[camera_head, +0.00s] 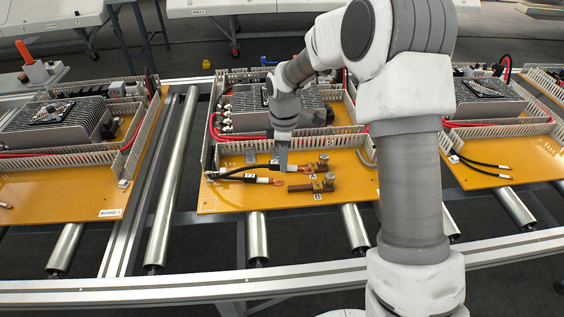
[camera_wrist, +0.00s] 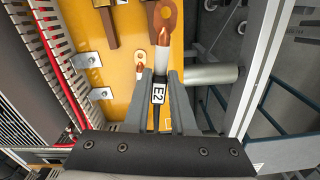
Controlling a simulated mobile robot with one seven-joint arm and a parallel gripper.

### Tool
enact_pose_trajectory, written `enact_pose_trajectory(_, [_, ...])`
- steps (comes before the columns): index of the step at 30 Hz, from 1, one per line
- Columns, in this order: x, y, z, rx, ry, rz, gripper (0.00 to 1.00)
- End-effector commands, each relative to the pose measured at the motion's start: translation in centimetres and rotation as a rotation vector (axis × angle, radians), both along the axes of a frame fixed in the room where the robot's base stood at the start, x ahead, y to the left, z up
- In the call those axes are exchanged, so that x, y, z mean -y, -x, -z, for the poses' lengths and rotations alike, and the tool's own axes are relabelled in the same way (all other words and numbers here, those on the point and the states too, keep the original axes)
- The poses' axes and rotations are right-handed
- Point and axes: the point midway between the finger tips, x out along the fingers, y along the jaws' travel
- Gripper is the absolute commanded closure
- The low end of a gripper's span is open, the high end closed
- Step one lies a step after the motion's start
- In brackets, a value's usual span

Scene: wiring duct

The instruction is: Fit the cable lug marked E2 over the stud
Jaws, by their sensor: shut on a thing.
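The lug marked E2 (camera_wrist: 158,95) is in my gripper (camera_wrist: 161,78), whose two grey fingers are shut on it. Its copper eye (camera_wrist: 168,14) points away from the fingers, up in the wrist view. In the head view my gripper (camera_head: 282,167) is low over the front of the middle orange board. A busbar marked A (camera_head: 300,188) and a busbar marked B (camera_head: 306,197) lie to its right, with a stud (camera_head: 329,177) at the right end. The eye is apart from the stud. I cannot tell its exact height.
A second black cable with a copper lug (camera_head: 264,180) lies below my gripper; its copper tip also shows in the wrist view (camera_wrist: 140,72). Slotted duct walls (camera_head: 235,160) run behind. Metal brackets (camera_wrist: 88,60) stand on the board. The board's front strip is bare.

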Motion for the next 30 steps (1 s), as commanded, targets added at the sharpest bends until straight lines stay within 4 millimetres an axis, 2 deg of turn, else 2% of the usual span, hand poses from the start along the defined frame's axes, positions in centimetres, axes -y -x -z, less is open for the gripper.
enact_pose_trajectory(30, [2.3, -7.8, 0.8, 0.000, 0.000, -0.154, 1.00])
